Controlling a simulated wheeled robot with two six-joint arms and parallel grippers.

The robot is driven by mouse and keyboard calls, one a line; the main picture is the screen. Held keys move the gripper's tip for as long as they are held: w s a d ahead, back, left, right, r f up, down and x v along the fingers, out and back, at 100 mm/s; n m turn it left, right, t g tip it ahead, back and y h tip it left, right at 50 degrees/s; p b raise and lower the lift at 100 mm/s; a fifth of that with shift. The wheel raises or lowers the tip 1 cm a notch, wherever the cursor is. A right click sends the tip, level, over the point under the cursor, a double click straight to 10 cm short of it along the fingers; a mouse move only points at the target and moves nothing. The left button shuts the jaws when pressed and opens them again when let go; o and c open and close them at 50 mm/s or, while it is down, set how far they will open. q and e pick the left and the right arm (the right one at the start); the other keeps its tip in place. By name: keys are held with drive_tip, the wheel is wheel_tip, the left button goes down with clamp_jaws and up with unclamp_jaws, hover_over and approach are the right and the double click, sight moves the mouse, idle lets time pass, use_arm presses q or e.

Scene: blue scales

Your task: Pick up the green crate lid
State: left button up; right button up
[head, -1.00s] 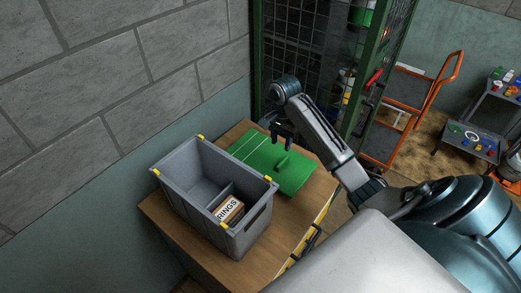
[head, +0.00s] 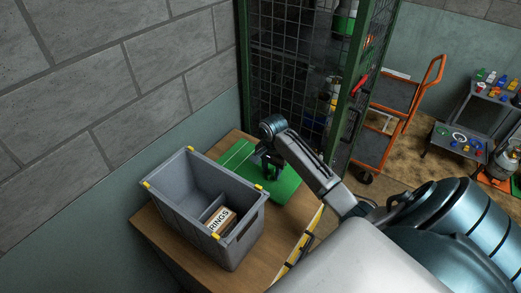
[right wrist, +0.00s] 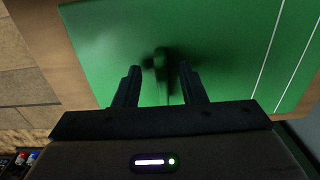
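The green crate lid (head: 287,186) lies flat on the wooden table, behind and right of the grey crate. My right gripper (head: 270,172) is over the lid and hides part of it in the head view. In the right wrist view the lid (right wrist: 230,45) fills most of the picture, with a dark handle-like raised part (right wrist: 162,65) near its middle. The two fingers of my right gripper (right wrist: 160,85) are apart, one on each side of that raised part. I cannot tell whether they touch it. My left gripper is not in view.
The grey crate (head: 180,205) with yellow corners stands on the wooden table (head: 165,238) and holds a box marked RINGS (head: 218,220). A mesh cage with a green post (head: 352,100) stands behind. An orange hand truck (head: 408,115) and a side cart are at right.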

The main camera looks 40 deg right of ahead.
drive_tip(key=shift+w+f, duration=0.1)
drive_tip(key=shift+f, duration=0.4)
clamp_jaws()
drive_tip(key=shift+r, duration=0.1)
